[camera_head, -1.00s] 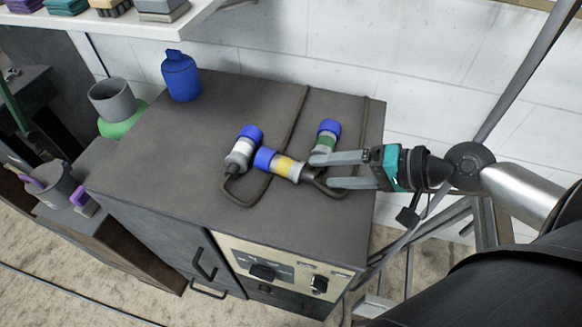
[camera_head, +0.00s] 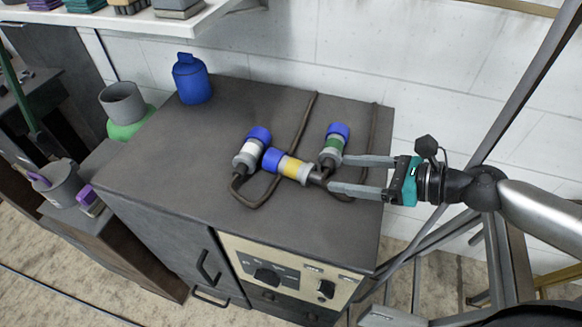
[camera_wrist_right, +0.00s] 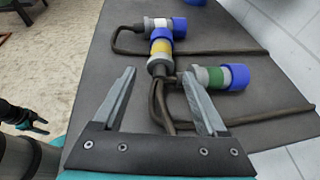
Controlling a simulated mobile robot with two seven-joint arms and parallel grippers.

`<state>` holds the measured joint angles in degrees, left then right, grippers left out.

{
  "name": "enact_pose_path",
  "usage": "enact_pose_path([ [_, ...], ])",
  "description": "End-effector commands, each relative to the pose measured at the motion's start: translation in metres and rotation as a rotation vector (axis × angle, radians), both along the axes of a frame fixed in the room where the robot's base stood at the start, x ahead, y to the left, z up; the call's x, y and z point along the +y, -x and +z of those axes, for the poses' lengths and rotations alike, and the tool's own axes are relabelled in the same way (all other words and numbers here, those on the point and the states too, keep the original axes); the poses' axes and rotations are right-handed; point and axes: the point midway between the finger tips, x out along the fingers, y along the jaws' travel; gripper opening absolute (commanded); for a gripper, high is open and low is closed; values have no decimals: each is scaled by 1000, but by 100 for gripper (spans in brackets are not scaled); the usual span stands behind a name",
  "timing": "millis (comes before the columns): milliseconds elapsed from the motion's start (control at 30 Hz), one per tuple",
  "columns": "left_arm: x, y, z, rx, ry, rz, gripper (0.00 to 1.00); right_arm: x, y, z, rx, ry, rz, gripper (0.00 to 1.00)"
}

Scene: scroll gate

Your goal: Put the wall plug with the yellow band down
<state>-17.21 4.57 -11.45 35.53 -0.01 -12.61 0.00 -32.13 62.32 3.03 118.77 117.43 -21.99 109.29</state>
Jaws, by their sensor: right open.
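The wall plug with the yellow band (camera_head: 291,168) lies on the dark cabinet top (camera_head: 180,150), blue end to the left and cable end to the right. It also shows in the right wrist view (camera_wrist_right: 161,47), beyond my fingertips. My right gripper (camera_head: 337,173) is open and empty, with its fingers pointing left at the plug's cable end. A plug with a green band (camera_head: 333,143) lies near the upper finger; whether they touch is unclear. A plug with a white band (camera_head: 250,148) lies to the left. My left gripper is not clearly in the head view.
A blue bottle (camera_head: 192,80) stands at the back left of the cabinet. Dark cables (camera_head: 298,113) run across the top. A front panel with knobs (camera_head: 285,275) is below. The left part of the top is clear.

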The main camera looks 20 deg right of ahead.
Motion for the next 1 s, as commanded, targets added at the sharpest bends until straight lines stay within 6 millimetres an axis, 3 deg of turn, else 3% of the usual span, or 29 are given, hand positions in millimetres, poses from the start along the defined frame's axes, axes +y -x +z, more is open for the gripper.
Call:
enact_pose_path([
  [433, 0, 0, -8, 0, 0, 0, 59, 23, -24, -13, -6, 5, 0, 75],
  [1000, 0, 0, 0, 0, 0, 0, 59, 55, -54, -31, -5, 3, 0, 75],
])
